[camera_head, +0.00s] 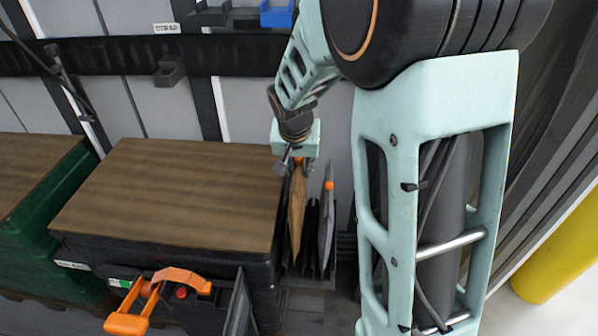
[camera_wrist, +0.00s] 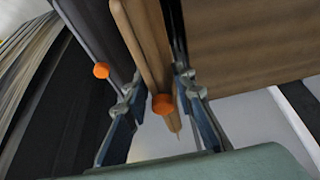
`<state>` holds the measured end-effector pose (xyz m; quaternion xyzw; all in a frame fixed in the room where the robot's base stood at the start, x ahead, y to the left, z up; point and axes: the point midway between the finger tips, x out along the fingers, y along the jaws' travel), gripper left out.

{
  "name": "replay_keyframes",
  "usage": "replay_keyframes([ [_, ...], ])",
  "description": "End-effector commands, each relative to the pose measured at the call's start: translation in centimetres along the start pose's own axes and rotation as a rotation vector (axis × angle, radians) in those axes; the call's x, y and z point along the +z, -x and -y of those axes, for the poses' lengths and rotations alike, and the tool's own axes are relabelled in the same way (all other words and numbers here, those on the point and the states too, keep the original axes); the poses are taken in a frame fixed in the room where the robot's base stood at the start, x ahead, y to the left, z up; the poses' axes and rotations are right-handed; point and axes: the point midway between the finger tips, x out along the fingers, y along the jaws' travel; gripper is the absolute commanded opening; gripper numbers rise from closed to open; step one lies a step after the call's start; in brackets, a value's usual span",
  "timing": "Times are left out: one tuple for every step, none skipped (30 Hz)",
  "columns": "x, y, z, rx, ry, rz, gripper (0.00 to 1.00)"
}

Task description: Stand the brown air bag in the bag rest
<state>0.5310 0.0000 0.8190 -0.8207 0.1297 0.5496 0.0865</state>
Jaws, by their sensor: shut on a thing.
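The brown air bag (camera_head: 298,212) hangs upright and edge-on below my gripper (camera_head: 298,163), at the right end of the wood-topped bench. In the wrist view my gripper (camera_wrist: 160,112) is shut on the brown bag (camera_wrist: 146,45) near its orange valve (camera_wrist: 162,104). The dark bag rest (camera_head: 313,265) is a slotted rack beside the bench. The brown bag's lower end is at the rack's left part; I cannot tell whether it touches the bottom. A grey bag (camera_head: 326,225) with an orange valve stands in the rack just to the right.
The wooden bench top (camera_head: 175,195) is bare and lies close on the left. An orange-handled tool (camera_head: 155,296) is in front of it. A blue bin (camera_head: 277,14) is on the wall rail. A yellow post (camera_head: 560,250) stands far right.

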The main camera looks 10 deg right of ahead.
Motion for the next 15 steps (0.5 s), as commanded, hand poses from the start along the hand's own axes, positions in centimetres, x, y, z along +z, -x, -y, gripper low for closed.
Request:
replay_keyframes([
  [0.0, -0.2, 0.1, 0.000, -0.001, -0.002, 0.00],
  [0.0, -0.2, 0.1, 0.000, -0.002, -0.002, 0.00],
  [0.1, -0.3, 0.1, 0.000, -0.002, -0.002, 0.00],
  [0.1, -0.5, 0.1, 0.000, -0.002, -0.002, 0.00],
  [0.2, -0.6, 0.1, 0.000, -0.002, -0.002, 0.00],
  [0.3, -0.8, 0.1, 0.000, -0.002, -0.002, 0.00],
  [0.3, -1.0, 0.1, 0.000, -0.002, -0.002, 0.00],
  [0.4, -1.3, 0.1, 0.000, -0.002, -0.002, 0.00],
  [0.6, -1.6, 0.1, 0.000, -0.002, -0.002, 0.00],
  [0.7, -1.9, 0.1, 0.000, -0.002, -0.002, 0.00],
  [0.8, -2.2, 0.1, 0.000, -0.002, -0.002, 0.00],
  [1.0, -2.6, 0.1, 0.000, -0.002, -0.002, 0.00],
  [1.1, -2.9, 0.1, 0.000, -0.002, -0.002, 0.00],
  [1.3, -3.2, 0.1, 0.000, -0.002, -0.001, 0.00],
  [1.4, -3.7, 0.1, 0.000, -0.002, -0.001, 0.00],
])
